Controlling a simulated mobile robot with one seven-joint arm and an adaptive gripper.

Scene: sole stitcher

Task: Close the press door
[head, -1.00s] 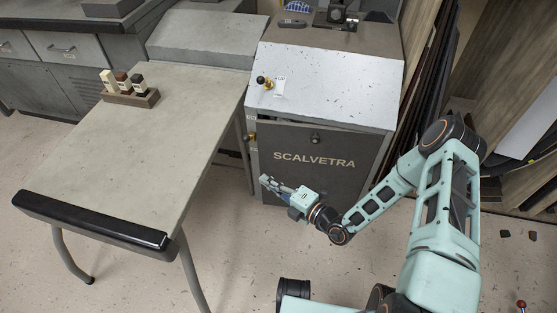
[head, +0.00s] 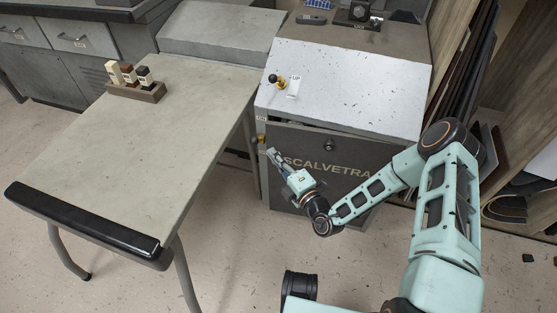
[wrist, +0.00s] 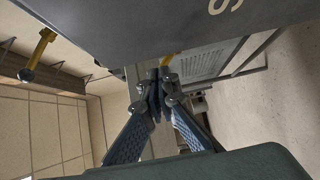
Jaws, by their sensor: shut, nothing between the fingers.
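The press door (head: 345,147) is the dark panel lettered SCALVETRA on the front of the grey press (head: 345,95). A dark gap runs along its top edge; how far it stands open I cannot tell. It also shows in the wrist view (wrist: 150,30) as a grey panel across the top, with part of a letter. My gripper (head: 271,152) is shut and empty, in front of the door's left edge, near a small yellow fitting (head: 261,139). In the wrist view, my fingers (wrist: 158,92) meet beneath the panel's edge. Whether they touch the door I cannot tell.
A black-and-yellow knob (head: 276,80) sits on the press's sloped top. Boards lean at the right (head: 475,75). Open floor lies in front.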

